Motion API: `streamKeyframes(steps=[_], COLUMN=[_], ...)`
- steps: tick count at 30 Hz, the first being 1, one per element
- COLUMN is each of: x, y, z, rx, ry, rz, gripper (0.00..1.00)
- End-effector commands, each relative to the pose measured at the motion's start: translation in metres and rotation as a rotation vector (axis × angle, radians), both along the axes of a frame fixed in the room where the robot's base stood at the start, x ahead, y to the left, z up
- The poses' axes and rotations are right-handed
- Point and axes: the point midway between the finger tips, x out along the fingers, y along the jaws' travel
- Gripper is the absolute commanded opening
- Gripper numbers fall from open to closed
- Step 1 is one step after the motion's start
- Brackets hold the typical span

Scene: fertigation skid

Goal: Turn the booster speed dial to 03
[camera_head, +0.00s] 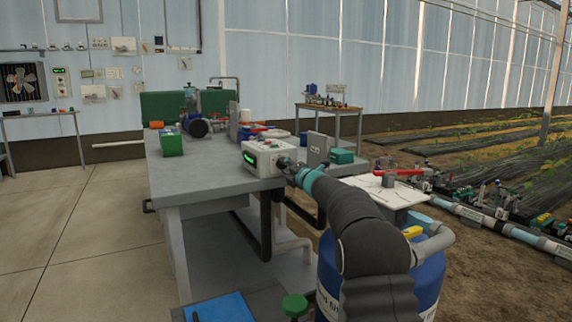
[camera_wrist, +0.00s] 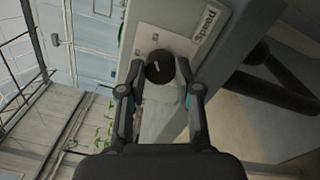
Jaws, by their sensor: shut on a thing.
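The booster speed dial (camera_wrist: 160,68) is a round black knob on a pale panel in the wrist view, beside lettering that reads "Speed". A light mark shows on its face. My gripper (camera_wrist: 158,84) is shut on the dial, with one finger on each side of it. In the head view, the white control box (camera_head: 262,157) with a lit green display stands on the grey bench. My gripper (camera_head: 288,167) is at the box's right front corner there and hides the dial. The display digits are too small to read.
The grey bench (camera_head: 215,185) carries a green box (camera_head: 171,142), a grey upright plate (camera_head: 318,149) and a teal box (camera_head: 342,156) near the control box. The floor at left is clear.

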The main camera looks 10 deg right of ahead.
Motion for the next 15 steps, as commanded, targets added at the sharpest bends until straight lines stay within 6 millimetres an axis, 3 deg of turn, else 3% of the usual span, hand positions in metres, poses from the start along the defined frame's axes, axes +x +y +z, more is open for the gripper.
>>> streamKeyframes(steps=[15], x=[0.0001], y=[0.0000], z=[0.0004], rx=[0.079], ry=[0.024], rz=[0.000], gripper=[0.00])
